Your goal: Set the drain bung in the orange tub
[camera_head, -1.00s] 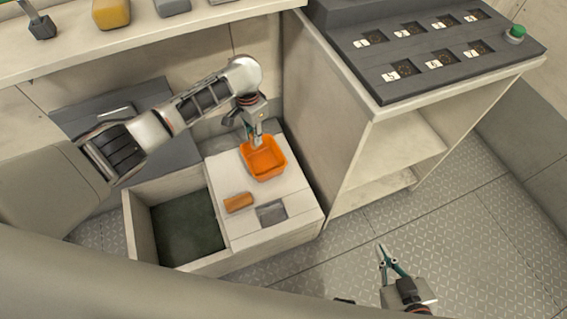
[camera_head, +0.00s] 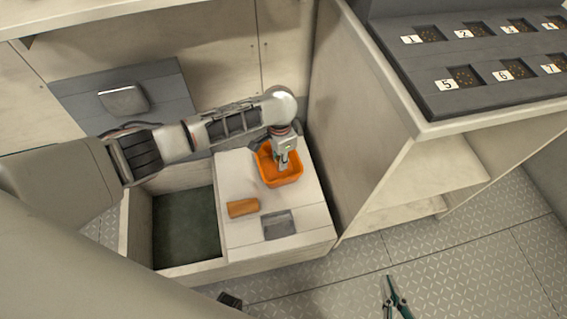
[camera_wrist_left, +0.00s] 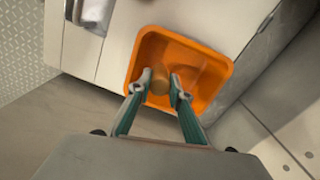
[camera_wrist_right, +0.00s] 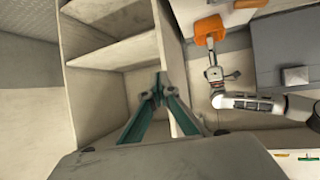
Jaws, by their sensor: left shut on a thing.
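The orange tub (camera_head: 290,180) stands on the pale locker top, at its back right corner. My left gripper (camera_head: 283,166) reaches down over the tub's inside. In the left wrist view, my left gripper (camera_wrist_left: 162,80) is shut on a round tan-brown piece, seemingly the drain bung (camera_wrist_left: 160,84), held within the outline of the tub (camera_wrist_left: 222,66). Whether the bung touches the tub floor I cannot tell. My right gripper (camera_head: 391,293) is low at the bottom right of the head view, over the floor. Its fingertips meet, empty, in the right wrist view (camera_wrist_right: 155,92).
An orange-brown block (camera_head: 243,208) and a grey recessed latch (camera_head: 278,225) are on the locker top. An open bin (camera_head: 185,228) with a dark floor is to the left. A shelf cabinet (camera_head: 370,130) with a numbered panel (camera_head: 490,70) stands close right of the tub.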

